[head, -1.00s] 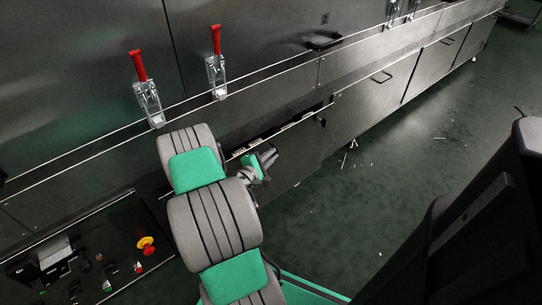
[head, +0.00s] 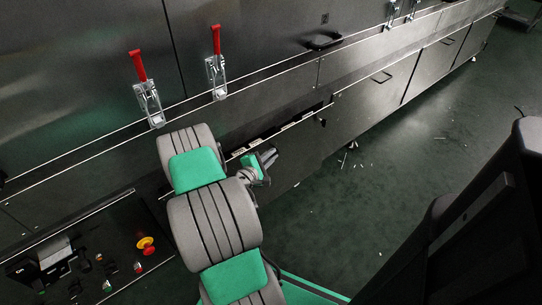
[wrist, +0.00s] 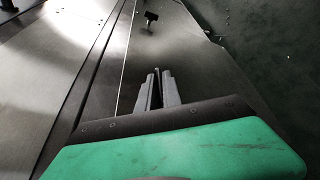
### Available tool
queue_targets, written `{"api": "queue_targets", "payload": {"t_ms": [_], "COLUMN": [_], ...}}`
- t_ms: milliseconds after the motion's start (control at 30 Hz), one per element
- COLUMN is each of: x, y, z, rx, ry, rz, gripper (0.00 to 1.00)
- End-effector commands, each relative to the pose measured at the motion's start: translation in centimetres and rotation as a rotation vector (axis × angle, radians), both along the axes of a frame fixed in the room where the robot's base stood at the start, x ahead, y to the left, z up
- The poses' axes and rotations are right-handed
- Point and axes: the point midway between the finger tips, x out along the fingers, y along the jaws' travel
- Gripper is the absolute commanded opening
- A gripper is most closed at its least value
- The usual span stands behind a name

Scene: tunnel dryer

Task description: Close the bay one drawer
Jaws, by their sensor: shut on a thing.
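The bay one drawer (head: 302,154) is a dark metal front low on the dryer's side in the head view. It stands out a little, with a narrow open gap along its top edge. A small dark handle (wrist: 150,18) stands out from the front in the wrist view, beyond my fingertips. My gripper (head: 269,157) is at the drawer's front, left of that end. In the wrist view my fingers (wrist: 158,80) are nearly together against the front. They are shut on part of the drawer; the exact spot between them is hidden.
Two red-handled latches (head: 140,66) (head: 216,41) are on the panel above. A control panel with a red and yellow stop button (head: 146,245) lies lower left. Closed fronts (head: 372,96) continue to the right. The green floor (head: 370,215) is mostly free, with small scraps.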

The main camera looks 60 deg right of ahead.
Motion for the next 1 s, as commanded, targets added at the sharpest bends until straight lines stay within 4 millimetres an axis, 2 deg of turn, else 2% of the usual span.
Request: {"api": "queue_targets", "payload": {"t_ms": [300,600,633,700,867,1000], "x": [4.0,4.4,4.4,4.4,4.4,4.6], "y": [-2.0,-2.1,-2.2,-2.2,-2.0,-0.3], "z": [-0.3,0.0,0.0,0.0,0.1,0.6], "rx": [0.001,0.000,0.000,-0.001,-0.001,0.001], "ry": [-0.006,-0.010,-0.010,-0.010,-0.007,-0.005], "rz": [0.002,0.006,0.006,0.006,0.006,0.008], "gripper": [0.00,0.00,0.12,0.17,0.18,0.18]}}
